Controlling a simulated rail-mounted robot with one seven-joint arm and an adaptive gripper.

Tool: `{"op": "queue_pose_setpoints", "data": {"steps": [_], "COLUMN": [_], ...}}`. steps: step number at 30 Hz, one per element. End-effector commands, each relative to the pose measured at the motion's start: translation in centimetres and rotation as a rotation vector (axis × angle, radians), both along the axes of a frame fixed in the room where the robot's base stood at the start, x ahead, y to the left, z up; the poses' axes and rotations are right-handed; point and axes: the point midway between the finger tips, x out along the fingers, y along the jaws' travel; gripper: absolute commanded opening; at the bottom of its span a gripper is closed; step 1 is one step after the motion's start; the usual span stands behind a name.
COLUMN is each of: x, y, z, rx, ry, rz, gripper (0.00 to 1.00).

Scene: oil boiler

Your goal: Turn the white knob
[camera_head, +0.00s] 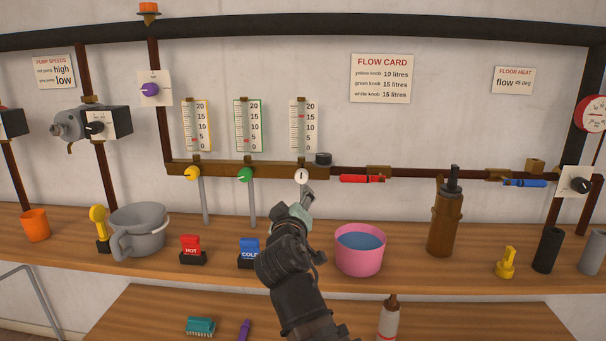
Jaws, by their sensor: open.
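The white knob (301,176) sits on the brown manifold bar (268,169), under the right-hand of three flow gauges. A dark pointer line on it looks about upright. My gripper (306,197) is just below and slightly right of the white knob, open. I cannot tell whether its fingertips touch the knob. The flow card (380,79) on the wall reads "white knob 15 litres", with 10 for yellow and 5 for green.
The yellow knob (193,173) and green knob (245,174) are left on the same bar. A red-handled valve (362,179) is close right. A pink bucket of water (360,250) and the blue COLD block (249,252) stand on the shelf beside my arm.

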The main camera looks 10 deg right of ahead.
Motion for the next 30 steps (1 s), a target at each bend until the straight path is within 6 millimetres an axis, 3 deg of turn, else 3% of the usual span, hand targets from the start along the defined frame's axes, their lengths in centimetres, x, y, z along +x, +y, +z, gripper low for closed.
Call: {"op": "queue_pose_setpoints", "data": {"steps": [15, 30], "x": [4.5, 6.3], "y": [-1.3, -1.9], "z": [0.5, 0.6], "rx": [0.000, 0.000], "ry": [0.005, 0.001], "rz": [0.001, -0.006], "gripper": [0.63, 0.63]}}
